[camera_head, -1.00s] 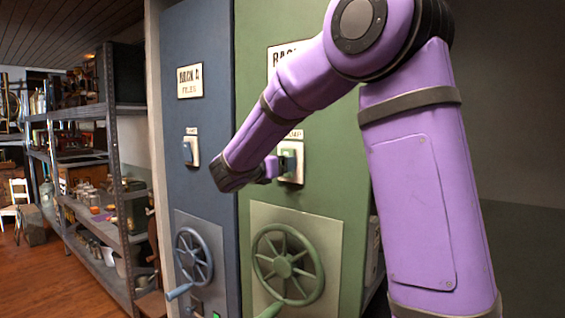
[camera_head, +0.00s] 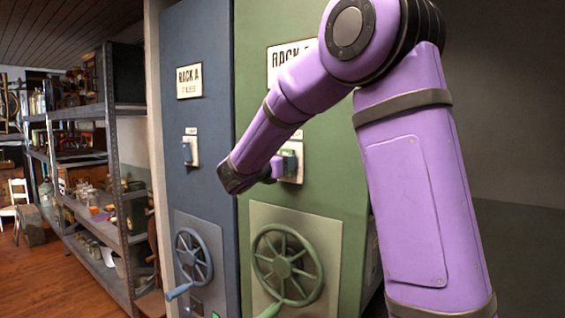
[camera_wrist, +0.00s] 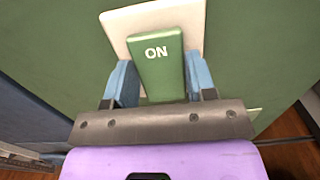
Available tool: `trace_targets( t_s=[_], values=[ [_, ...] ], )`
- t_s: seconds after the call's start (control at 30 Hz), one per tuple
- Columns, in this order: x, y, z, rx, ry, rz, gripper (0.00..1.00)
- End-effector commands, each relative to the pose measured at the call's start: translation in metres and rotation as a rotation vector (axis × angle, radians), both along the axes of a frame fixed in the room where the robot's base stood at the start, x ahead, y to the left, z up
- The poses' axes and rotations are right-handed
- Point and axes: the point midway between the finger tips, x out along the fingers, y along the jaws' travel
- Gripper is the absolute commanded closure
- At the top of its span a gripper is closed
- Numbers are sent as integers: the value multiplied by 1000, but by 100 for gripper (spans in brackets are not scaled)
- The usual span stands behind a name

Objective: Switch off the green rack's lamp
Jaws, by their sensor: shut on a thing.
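The green rack (camera_head: 345,190) stands in the middle of the head view. Its lamp switch is a green lever (camera_wrist: 157,62) on a cream plate (camera_wrist: 192,22), with ON readable on its face in the wrist view. The switch also shows in the head view (camera_head: 291,160), partly hidden by my arm. My gripper (camera_wrist: 155,82) has its blue fingers on both sides of the lever and is shut on it. In the head view the gripper (camera_head: 277,167) meets the switch, its fingertips hardly visible.
The blue rack (camera_head: 205,120) stands at left with its own lamp switch (camera_head: 190,150) and handwheel (camera_head: 193,256). The green rack's handwheel (camera_head: 287,265) sits below the switch. Metal shelves (camera_head: 115,180) with jars stand further left, beside open wooden floor (camera_head: 40,280).

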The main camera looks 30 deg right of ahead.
Motion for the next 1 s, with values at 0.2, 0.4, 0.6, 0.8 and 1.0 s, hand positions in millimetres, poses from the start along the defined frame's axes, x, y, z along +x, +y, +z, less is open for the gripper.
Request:
trace_targets(
  t_s=[0.2,0.4,0.6,0.8,1.0],
  values=[
    [0,1,-7,-161,-53,0,73],
    [0,1,-7,-233,-83,0,73],
    [0,1,-7,-233,-84,1,73],
    [-1,1,-7,-232,-84,1,23],
    [0,1,-7,-232,-84,1,23]
  ],
)
